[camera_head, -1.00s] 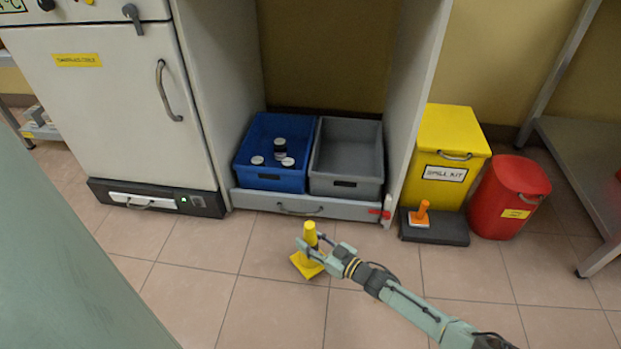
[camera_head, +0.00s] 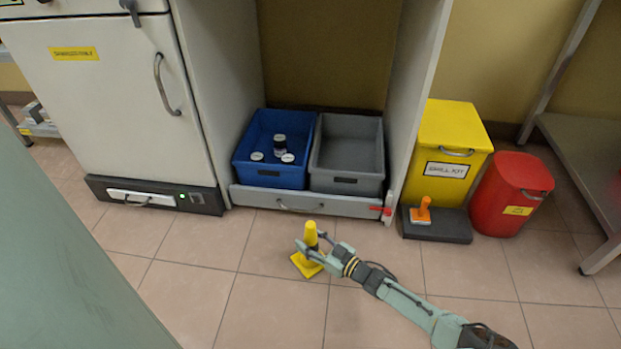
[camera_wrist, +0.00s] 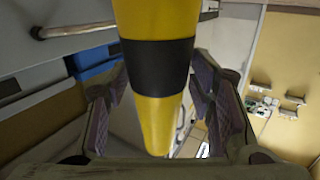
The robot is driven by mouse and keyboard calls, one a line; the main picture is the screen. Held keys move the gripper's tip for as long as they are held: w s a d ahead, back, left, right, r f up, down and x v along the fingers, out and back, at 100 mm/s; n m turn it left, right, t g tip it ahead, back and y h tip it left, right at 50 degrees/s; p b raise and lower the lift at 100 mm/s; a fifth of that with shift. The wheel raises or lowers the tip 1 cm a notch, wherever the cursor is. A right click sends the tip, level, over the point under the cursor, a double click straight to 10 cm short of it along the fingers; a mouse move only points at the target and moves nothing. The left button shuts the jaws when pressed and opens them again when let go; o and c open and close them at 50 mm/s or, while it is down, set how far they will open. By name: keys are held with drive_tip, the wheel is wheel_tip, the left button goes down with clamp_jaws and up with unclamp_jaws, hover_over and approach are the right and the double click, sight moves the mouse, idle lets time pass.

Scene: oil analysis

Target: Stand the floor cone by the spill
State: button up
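The floor cone (camera_head: 311,234) is yellow with a black band and a square yellow base (camera_head: 306,265). In the head view it stands upright on the tiled floor, in front of the bin drawer. My gripper (camera_head: 312,246) is low at the cone, with its fingers on either side of it. In the wrist view the cone (camera_wrist: 157,20) fills the middle between the two finger pads of my gripper (camera_wrist: 160,85). The pads lie close to its black band; whether they press on it is unclear. I cannot make out a spill.
A blue bin (camera_head: 243,163) holding several lidded jars and an empty grey bin (camera_head: 345,183) sit in a drawer (camera_head: 300,203). A yellow spill-kit box (camera_head: 452,130), a red bin (camera_head: 510,195) and an orange-handled tool on a dark pad (camera_head: 450,228) stand right. Floor left of the cone is clear.

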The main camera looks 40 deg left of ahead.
drive_tip(key=shift+o, duration=0.6)
drive_tip(key=shift+r, duration=0.1)
drive_tip(key=shift+d, duration=0.35)
drive_tip(key=d+p, duration=0.1)
drive_tip(key=d, duration=1)
drive_tip(key=shift+d+r+p, duration=0.15)
drive_tip(key=shift+r+p, duration=0.1)
drive_tip(key=shift+p, duration=0.15)
